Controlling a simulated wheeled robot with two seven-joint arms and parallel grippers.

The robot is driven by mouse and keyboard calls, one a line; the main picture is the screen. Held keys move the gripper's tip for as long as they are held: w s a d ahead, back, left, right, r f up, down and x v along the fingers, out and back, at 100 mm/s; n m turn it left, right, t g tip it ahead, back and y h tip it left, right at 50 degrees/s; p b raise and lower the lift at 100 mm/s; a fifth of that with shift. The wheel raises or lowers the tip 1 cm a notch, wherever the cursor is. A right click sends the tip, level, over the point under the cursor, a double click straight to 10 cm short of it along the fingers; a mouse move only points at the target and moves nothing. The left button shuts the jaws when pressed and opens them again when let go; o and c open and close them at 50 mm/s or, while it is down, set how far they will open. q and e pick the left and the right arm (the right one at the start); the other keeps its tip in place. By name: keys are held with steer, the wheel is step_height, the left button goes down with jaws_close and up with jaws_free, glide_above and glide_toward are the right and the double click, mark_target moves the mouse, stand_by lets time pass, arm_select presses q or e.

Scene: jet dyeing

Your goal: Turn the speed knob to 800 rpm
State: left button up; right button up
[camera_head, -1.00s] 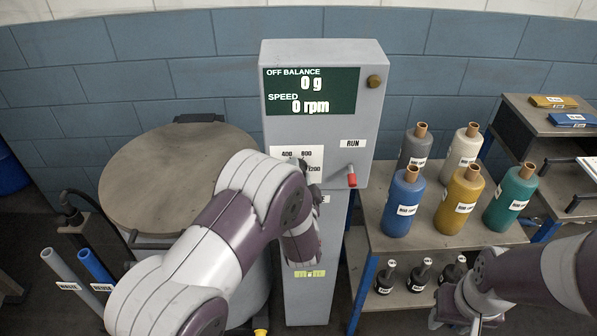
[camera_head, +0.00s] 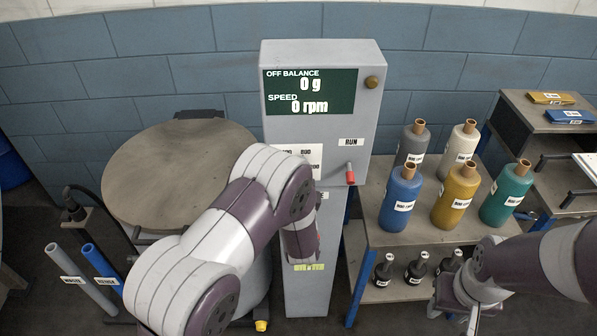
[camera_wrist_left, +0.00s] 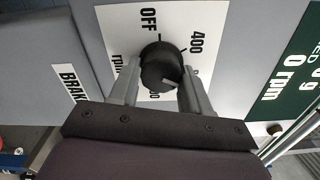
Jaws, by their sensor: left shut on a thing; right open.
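The black speed knob (camera_wrist_left: 160,66) sits on a white dial plate (camera_wrist_left: 205,25) in the left wrist view. My left gripper (camera_wrist_left: 158,80) is shut on it, one finger on each side. OFF and 400 are readable on the plate; other marks are partly hidden. A pale mark shows on the knob's lower right; I cannot tell which speed it points at. In the head view my left arm hides the knob and part of the dial plate (camera_head: 314,152). The display (camera_head: 310,92) reads 0 rpm. My right gripper (camera_head: 468,320) is open at the lower right.
A red-tipped lever (camera_head: 350,174) under the RUN label is right of the dial plate. Colored bottles (camera_head: 455,203) stand on a shelf to the right. A round lidded drum (camera_head: 175,170) is at the left, with two tubes (camera_head: 100,265) in front.

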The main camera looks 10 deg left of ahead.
arm_select(q)
steer(key=shift+f, duration=0.1)
stand_by(0.3)
steer(key=o, duration=1)
steer(key=shift+s, duration=0.1)
steer(key=b+v, duration=0.2)
steer(key=v, duration=1)
steer(key=shift+s+d, duration=0.1)
steer(key=shift+s, duration=0.25)
